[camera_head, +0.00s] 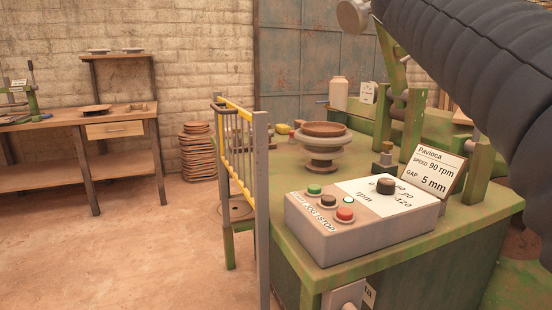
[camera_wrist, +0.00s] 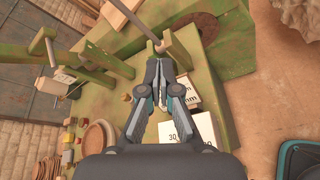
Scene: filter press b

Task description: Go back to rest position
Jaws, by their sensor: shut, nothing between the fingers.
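My gripper (camera_wrist: 162,78) is shut and empty in the wrist view. Its fingers are over the green machine top, above the control box (camera_wrist: 195,128) and close to the small sign (camera_wrist: 187,90); I cannot tell the height or whether the tips touch anything. In the head view my dark, ribbed arm crosses the upper right, and the gripper itself is out of view. There the grey control box (camera_head: 355,225) carries several buttons and a black knob (camera_head: 386,186). The sign (camera_head: 434,172) behind it reads "Pavioca, speed 90 rpm, gap 5 mm".
The green machine table (camera_head: 470,215) bears a bowl on a stand (camera_head: 323,160) and green posts (camera_head: 411,122) near my arm. A yellow-barred guard (camera_head: 238,150) stands at its left edge. Open floor (camera_head: 150,250) lies left, before a wooden workbench (camera_head: 70,117) and stacked discs (camera_head: 198,152).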

